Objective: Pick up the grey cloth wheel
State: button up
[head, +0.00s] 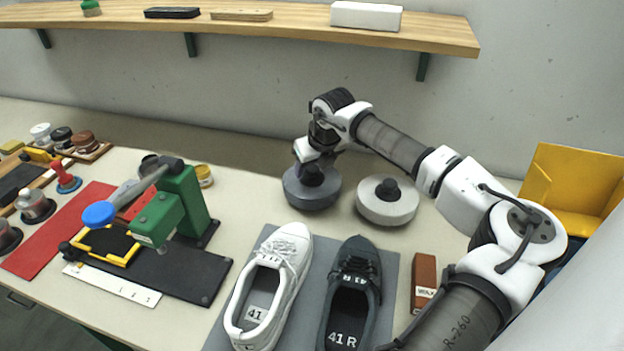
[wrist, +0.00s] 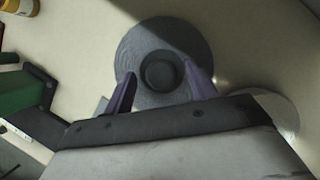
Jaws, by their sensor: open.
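The grey cloth wheel (head: 312,198) is a flat round disc with a black hub knob, lying on the bench near the back. It also shows in the wrist view (wrist: 160,38), with its dark hub (wrist: 160,72) at the centre. My gripper (head: 314,164) is over this wheel, pointing down. In the wrist view my gripper (wrist: 159,74) is open, with one finger on each side of the hub and a gap to it on both sides. Whether the fingertips are level with the hub is hard to tell.
A paler wheel (head: 388,208) with a black hub lies just right of the grey one. A green press (head: 165,215) stands to the left. A white shoe (head: 270,285) and a dark shoe (head: 352,290) lie on a grey mat in front. A shelf (head: 290,28) runs above.

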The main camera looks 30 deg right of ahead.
grip_shut()
dwell(0.4)
jog(key=shift+r, duration=0.1)
